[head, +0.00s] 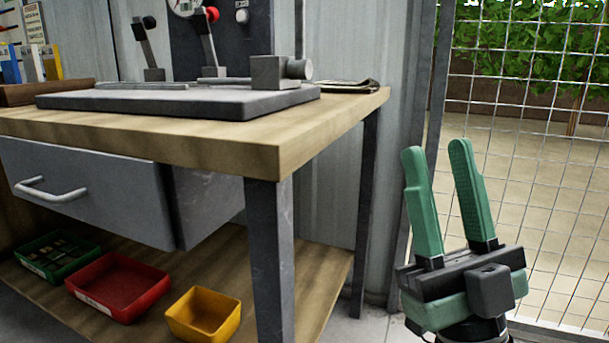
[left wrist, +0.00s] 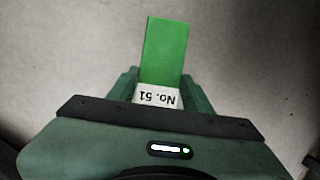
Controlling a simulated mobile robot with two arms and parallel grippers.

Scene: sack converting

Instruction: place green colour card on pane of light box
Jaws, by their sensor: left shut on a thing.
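In the left wrist view a green colour card (left wrist: 165,52) with a white end marked "No. 51" sticks out from my left gripper (left wrist: 160,92). The gripper is shut on the card's white end, and the green part points away from it. Behind the card is only a plain greyish surface. My left gripper is not in the head view. My right gripper (head: 435,195) is at the right of the head view, fingers up, apart and empty, to the right of the workbench. I do not see a light box in either view.
A wooden workbench (head: 215,144) with a grey plate (head: 185,102) and levers on top fills the left. A drawer (head: 85,188) hangs below. Green (head: 58,255), red (head: 118,285) and yellow (head: 203,314) bins sit on the lower shelf. A wire mesh fence (head: 535,165) stands right.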

